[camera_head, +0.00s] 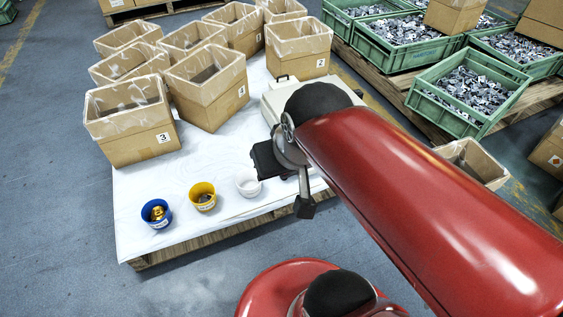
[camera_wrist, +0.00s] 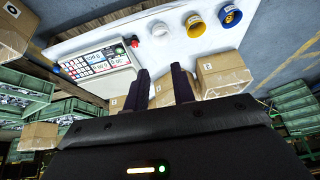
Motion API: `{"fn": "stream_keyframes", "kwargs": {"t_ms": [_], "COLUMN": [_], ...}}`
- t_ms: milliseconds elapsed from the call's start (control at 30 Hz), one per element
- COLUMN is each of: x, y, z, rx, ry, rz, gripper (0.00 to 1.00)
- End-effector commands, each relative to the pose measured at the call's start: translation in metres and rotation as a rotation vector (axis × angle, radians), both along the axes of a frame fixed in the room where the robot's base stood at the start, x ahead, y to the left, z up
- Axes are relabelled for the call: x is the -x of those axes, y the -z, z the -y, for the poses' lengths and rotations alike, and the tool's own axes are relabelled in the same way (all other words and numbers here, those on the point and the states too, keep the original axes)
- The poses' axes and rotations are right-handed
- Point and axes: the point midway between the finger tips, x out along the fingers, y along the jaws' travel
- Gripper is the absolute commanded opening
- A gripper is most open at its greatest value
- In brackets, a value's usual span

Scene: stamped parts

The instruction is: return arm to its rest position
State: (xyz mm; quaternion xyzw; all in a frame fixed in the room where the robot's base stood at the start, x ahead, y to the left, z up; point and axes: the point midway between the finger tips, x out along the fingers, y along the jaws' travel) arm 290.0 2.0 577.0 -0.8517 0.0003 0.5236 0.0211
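My red arm (camera_head: 430,170) reaches from the lower right over the white-covered pallet table. In the wrist view my gripper (camera_wrist: 160,80) shows two dark fingers standing apart, with nothing visible between them. Cardboard boxes show in the background beyond the fingers. In the head view the arm hides much of the gripper, so its exact height over the table cannot be told.
A blue cup (camera_head: 156,213) with gold-coloured parts, a yellow cup (camera_head: 202,196) and a white cup (camera_head: 248,184) stand along the table's front. A scale (camera_wrist: 100,65), several lined boxes (camera_head: 130,120) and green crates (camera_head: 470,95) are nearby. Floor at left is clear.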

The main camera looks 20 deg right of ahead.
Motion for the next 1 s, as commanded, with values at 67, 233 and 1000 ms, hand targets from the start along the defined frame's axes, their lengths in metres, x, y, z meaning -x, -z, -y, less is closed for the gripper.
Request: {"fn": "stream_keyframes", "kwargs": {"t_ms": [67,233,1000], "x": [0.01,0.015,0.014], "y": [-0.002,-0.002,-0.103], "z": [0.001,0.002,0.002], "rx": [0.023,0.039,0.036], "ry": [-0.014,-0.024,-0.023], "rz": [0.017,0.023,0.024], "gripper": [0.25,0.25,0.25]}}
